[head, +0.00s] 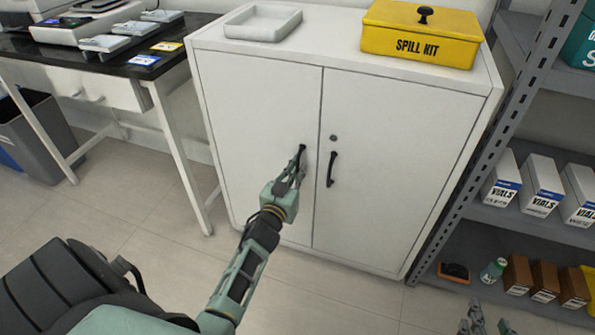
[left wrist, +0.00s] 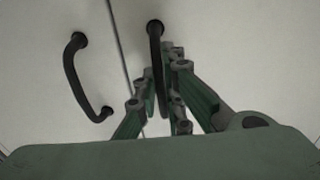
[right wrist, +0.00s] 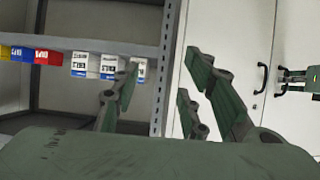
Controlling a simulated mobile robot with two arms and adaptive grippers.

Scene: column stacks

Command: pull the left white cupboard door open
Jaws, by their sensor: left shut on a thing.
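The left white cupboard door (head: 259,130) is flush with the right door (head: 385,160) and looks closed. Its black handle (head: 302,150) is upright near the middle seam. My left gripper (head: 295,172) is shut on this handle. In the left wrist view the handle (left wrist: 155,40) runs down between the fingers (left wrist: 160,88), which hide its lower part. The right door's handle (head: 332,168) is free and also shows in the left wrist view (left wrist: 75,75). My right gripper (head: 482,322) is low at the right, open and empty (right wrist: 158,88), away from the doors.
A yellow spill kit box (head: 420,35) and a white tray (head: 262,22) stand on the cupboard top. A metal shelf (head: 535,225) with vials boxes stands close at the right. A black-topped table (head: 120,62) stands at the left. The floor (head: 140,240) before the left door shows free room.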

